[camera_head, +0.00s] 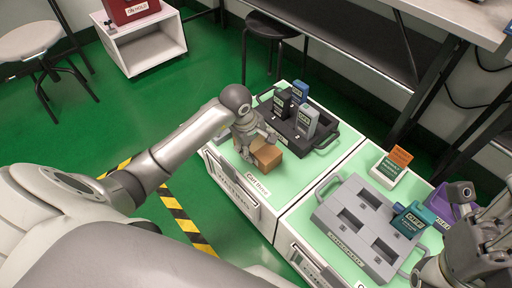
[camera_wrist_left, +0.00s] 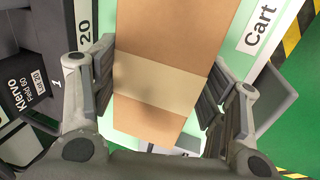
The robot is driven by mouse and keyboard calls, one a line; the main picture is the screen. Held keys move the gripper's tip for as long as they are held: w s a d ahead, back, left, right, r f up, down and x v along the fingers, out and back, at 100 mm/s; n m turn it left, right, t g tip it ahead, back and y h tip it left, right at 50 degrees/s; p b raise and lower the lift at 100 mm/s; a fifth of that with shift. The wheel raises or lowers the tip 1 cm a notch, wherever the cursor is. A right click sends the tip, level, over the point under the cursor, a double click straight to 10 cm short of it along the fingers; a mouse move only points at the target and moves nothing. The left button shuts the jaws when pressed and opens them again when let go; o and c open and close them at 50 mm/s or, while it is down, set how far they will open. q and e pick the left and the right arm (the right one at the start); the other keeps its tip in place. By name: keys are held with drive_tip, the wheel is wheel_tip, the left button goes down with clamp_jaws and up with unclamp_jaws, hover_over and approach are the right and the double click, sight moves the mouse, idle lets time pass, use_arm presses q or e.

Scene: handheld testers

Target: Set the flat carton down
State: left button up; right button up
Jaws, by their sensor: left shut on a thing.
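The flat carton (camera_head: 267,155) is a small brown cardboard box above the pale green top of the left cart (camera_head: 290,185), beside the front label. My left gripper (camera_head: 247,136) is shut on it. In the left wrist view the carton (camera_wrist_left: 165,40), with a paler tape band across it, lies between the two fingers of the left gripper (camera_wrist_left: 160,98). I cannot tell whether its underside touches the cart top. My right gripper (camera_head: 488,240) is at the lower right, partly cut off, and its opening is unclear.
A black tray (camera_head: 325,140) with several upright handheld testers stands just behind the carton. Bare green cart top lies in front of the carton.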

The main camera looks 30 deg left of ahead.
idle(0.3)
use_arm(q)
drive_tip(key=o, duration=1.3)
drive_tip(key=shift+f, duration=0.1)
